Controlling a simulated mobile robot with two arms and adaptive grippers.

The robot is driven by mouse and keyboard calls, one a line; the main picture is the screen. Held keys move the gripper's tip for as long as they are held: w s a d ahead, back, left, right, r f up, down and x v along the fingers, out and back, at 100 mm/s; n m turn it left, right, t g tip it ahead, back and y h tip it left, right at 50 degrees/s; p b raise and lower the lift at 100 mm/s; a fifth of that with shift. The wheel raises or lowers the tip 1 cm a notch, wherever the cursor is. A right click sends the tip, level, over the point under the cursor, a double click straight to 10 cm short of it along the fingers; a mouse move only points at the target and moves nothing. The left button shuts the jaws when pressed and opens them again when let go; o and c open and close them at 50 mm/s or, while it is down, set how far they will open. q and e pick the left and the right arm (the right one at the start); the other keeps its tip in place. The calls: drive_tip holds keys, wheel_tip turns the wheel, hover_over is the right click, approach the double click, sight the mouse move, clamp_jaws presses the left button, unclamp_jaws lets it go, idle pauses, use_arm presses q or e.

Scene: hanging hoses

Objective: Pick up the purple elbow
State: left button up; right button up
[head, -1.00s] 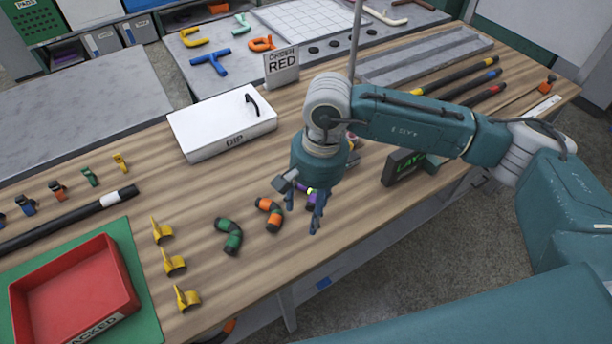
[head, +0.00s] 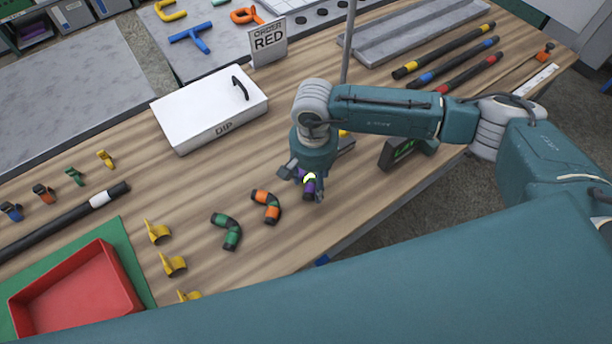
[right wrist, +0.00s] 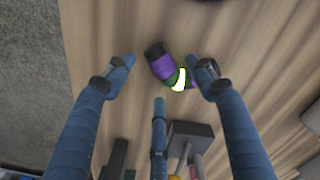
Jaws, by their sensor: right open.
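The purple elbow (head: 309,188) lies on the wooden bench with dark ends, partly hidden by my right gripper in the head view. In the right wrist view the purple elbow (right wrist: 161,66) shows between my spread fingers, with a bright yellow-white spot and a little green on it. My right gripper (head: 304,184) points down over it, open. In the right wrist view the open right gripper (right wrist: 160,78) has two fingers to the sides of the elbow and one below it in the picture; I cannot tell whether any touches. My left gripper is out of view.
An orange elbow (head: 266,207) and a green elbow (head: 227,231) lie left of the gripper. Several yellow clips (head: 158,232) stand farther left, near a red tray (head: 78,290). A white DIP box (head: 208,112) is behind. A dark display (head: 400,152) stands to the right.

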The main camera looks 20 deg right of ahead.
sight(313, 187)
drive_tip(key=shift+s+f, duration=0.1)
drive_tip(key=shift+f, duration=1)
drive_tip(key=c, duration=1.2)
drive_tip(key=shift+r, duration=0.1)
drive_tip(key=shift+c, duration=0.2)
use_arm(q)
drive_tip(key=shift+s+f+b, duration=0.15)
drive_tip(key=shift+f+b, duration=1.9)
drive_tip(key=shift+b, duration=0.35)
use_arm(e)
wheel_tip(313, 187, up, 20)
